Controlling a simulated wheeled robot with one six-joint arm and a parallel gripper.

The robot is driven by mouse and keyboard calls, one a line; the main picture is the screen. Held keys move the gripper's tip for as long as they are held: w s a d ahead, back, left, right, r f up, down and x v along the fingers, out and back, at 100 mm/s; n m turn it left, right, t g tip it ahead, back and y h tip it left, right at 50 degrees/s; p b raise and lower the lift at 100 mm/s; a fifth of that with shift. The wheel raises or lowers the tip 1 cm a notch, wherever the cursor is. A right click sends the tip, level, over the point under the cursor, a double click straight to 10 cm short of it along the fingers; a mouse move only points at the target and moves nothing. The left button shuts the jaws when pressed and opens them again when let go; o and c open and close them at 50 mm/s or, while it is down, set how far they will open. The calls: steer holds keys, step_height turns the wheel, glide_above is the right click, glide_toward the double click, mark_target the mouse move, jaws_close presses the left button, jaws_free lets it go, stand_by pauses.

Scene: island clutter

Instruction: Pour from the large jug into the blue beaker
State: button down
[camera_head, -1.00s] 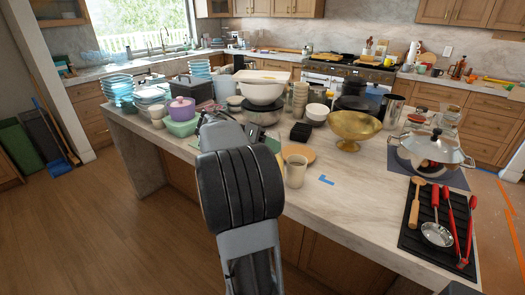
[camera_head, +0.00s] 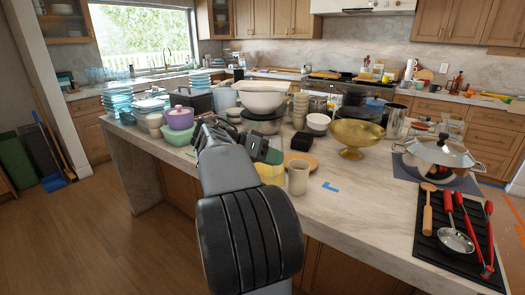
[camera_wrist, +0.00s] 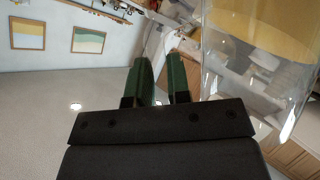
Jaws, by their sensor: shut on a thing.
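My gripper (camera_head: 262,147) is over the near middle of the island, partly hidden behind my own wrist. In the wrist view its two green fingers (camera_wrist: 159,82) are shut, with a narrow gap, beside a large clear jug (camera_wrist: 232,88) with yellow content. They appear to hold its handle, which is hard to make out. The wrist view is upside down, so the yellow lies in the jug's lower part. In the head view a yellow patch, apparently the jug (camera_head: 270,173), shows below the gripper. I cannot surely pick out the blue beaker; a pale blue vessel (camera_head: 225,98) stands behind.
A beige mug (camera_head: 298,179) stands just right of the gripper, near an orange plate (camera_head: 311,163) and a black box (camera_head: 298,141).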

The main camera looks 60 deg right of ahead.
mark_target(275, 177)
steer(key=shift+s+a+f+m+t+h+b, duration=0.15)
steer(key=shift+s+f+m+b, duration=0.2)
steer(key=shift+b, duration=0.6)
steer(key=shift+a+f+m+t+h+b, duration=0.1)
steer(key=shift+a+f+t+h+b, duration=0.1)
steer(key=shift+f+b, duration=0.55)
steer(key=shift+s+a+f+m+t+h+b, duration=0.15)
steer(key=shift+s+m+b, duration=0.1)
steer(key=shift+b, duration=0.9)
steer(key=shift+s+a+f+m+b, duration=0.2)
steer(key=shift+m+b, duration=0.1)
steer(key=shift+b, duration=0.7)
steer(key=shift+r+t+b, duration=0.1)
steer(key=shift+t+b, duration=0.2)
steer(key=shift+r, duration=0.1)
steer(key=f+b, duration=0.1)
steer(key=b, duration=0.1)
steer(key=m+h+b, duration=0.1)
steer(key=shift+s+a+f+b, duration=0.15)
steer(key=shift+f+b, duration=0.2)
steer(key=shift+b, duration=0.05)
steer(key=b, duration=0.1)
steer(key=m+b, duration=0.1)
steer(key=b, duration=0.1)
steer(key=shift+s+a+f+t+h, duration=0.1)
steer(key=shift+a+f+t+h, duration=0.05)
steer(key=shift+t+h, duration=0.2)
